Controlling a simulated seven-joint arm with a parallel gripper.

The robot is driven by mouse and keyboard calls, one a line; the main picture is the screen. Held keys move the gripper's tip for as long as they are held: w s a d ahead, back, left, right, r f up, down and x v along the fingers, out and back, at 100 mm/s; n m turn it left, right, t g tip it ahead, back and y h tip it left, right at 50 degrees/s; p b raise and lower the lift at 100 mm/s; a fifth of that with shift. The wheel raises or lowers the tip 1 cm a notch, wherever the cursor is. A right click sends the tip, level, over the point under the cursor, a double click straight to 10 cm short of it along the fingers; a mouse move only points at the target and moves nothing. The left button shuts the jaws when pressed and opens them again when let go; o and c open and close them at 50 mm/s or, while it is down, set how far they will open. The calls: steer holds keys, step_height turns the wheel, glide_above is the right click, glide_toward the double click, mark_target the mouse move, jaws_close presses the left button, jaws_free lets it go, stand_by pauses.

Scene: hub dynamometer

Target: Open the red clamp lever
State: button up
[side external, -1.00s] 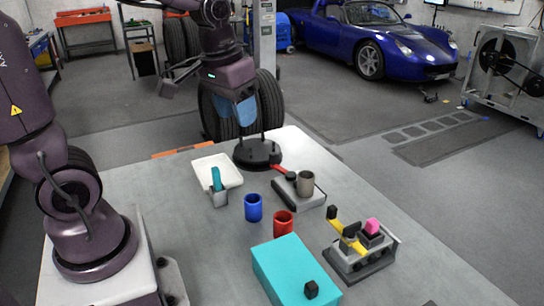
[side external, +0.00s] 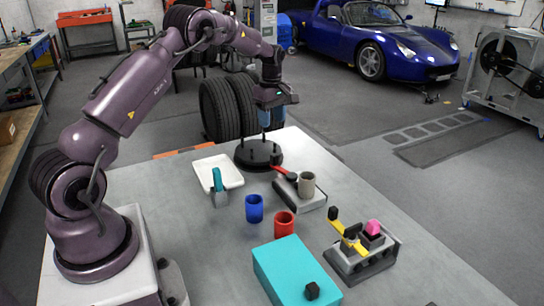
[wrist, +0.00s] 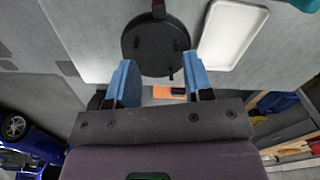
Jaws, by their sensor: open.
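The red clamp lever (side external: 282,171) extends from the black round base (side external: 245,157) towards a grey block. In the wrist view a dark red bar (wrist: 157,8), probably the lever, shows at the top edge above the round base (wrist: 140,55). My gripper (side external: 267,127) is above the far side of the base, apart from the lever. Its blue fingers stand apart with nothing between them, and it also shows in the wrist view (wrist: 160,68). The contact between lever and block is too small to make out.
A grey-brown cup (side external: 306,185) stands on the grey block (side external: 312,202) by the lever. A white tray (side external: 230,165) lies left of the base. Blue (side external: 254,209) and red (side external: 284,225) cups, a teal box (side external: 285,268) and a yellow-handled fixture (side external: 365,262) stand nearer.

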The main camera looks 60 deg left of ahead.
mark_target(272, 156)
step_height(272, 156, down, 13)
steer(key=shift+r, duration=0.1)
stand_by(0.4)
jaws_close()
